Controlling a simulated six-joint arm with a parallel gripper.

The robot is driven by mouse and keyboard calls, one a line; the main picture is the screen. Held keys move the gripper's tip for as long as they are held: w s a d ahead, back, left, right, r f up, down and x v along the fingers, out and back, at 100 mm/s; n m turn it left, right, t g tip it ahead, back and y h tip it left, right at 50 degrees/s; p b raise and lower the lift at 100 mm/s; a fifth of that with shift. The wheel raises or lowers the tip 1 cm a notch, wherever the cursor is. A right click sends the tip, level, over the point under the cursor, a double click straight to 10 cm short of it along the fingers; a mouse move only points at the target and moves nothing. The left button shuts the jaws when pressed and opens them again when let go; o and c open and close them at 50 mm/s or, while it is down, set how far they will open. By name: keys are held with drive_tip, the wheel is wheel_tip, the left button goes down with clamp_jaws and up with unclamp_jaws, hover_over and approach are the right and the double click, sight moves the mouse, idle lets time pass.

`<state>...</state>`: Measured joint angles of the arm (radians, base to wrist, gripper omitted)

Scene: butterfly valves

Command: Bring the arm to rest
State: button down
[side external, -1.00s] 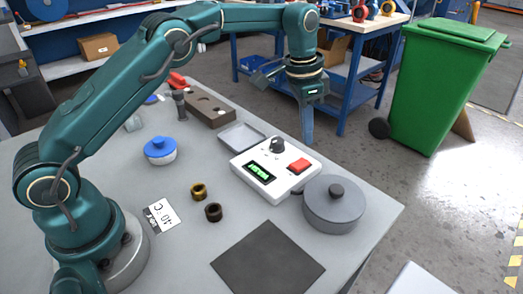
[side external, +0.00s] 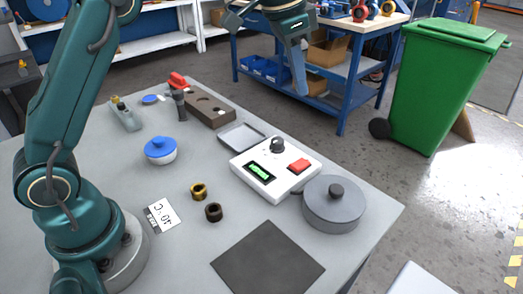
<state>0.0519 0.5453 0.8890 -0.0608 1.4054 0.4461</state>
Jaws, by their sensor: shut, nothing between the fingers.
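My gripper (side external: 298,80) is at the top of the side external view, raised above the grey table (side external: 330,262) and in front of the blue workbench in the picture. Its fingers are shut and empty, pointing down. It touches nothing that I can see. The upper part of my arm runs out of the top of the picture.
On the table stand a white control box (side external: 275,171) with a red button, a grey lidded pot (side external: 333,204), a blue-lidded bowl (side external: 160,151), two small rings (side external: 199,191), a dark mat (side external: 267,262), a shallow tray (side external: 241,137) and a brown block (side external: 208,107). A green bin (side external: 440,90) stands beyond.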

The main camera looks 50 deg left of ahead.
drive_tip(key=s+a+r+n+t, duration=0.2)
drive_tip(key=s+r, duration=0.3)
drive_tip(key=s, duration=0.8)
drive_tip(key=s+a+f+n, duration=0.1)
drive_tip(key=s+f+n, duration=0.2)
drive_tip(key=s+f, duration=0.6)
drive_tip(key=shift+s+a+f+n+y, duration=0.15)
drive_tip(key=shift+s+f+n+y, duration=0.15)
drive_tip(key=shift+s+f+y, duration=0.1)
